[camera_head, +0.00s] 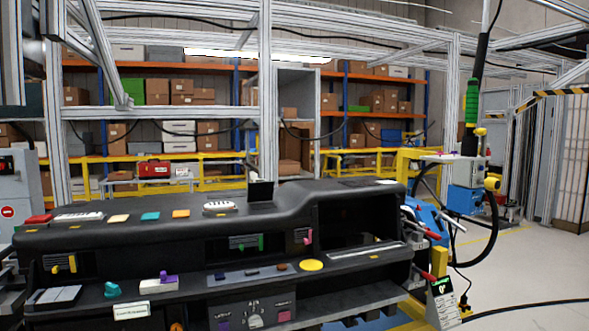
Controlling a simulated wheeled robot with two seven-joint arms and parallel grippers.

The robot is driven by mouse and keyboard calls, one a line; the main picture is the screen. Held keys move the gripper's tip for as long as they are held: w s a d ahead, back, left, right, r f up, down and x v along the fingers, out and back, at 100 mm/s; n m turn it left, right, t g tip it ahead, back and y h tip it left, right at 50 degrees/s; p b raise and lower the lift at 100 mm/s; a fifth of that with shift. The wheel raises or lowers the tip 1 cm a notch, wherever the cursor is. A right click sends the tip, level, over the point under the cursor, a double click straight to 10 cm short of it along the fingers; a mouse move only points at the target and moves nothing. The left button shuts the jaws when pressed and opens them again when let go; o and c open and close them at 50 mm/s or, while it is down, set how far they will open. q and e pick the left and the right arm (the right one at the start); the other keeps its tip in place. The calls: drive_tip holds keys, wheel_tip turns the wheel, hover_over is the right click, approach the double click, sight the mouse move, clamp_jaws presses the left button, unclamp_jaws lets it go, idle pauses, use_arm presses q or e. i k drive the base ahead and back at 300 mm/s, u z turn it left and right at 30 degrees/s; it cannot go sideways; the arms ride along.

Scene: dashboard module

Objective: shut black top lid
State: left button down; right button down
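The black dashboard module (290,208) spans the lower half of the head view. A small black top lid (260,190) stands raised on its upper surface near the middle, so it looks open. Any opening below the lid is hidden at this angle. Neither of my grippers shows in the head view.
A white oval part (220,208) sits just left of the lid. Orange (181,213), teal (150,216) and red (39,219) pieces lie further left along the top. Red-tipped handles (430,235) stick out past the right end. The space above the module is clear.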

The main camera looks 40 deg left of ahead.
sight(258, 190)
drive_tip(key=i, duration=1.55)
drive_tip(key=u, duration=2.15)
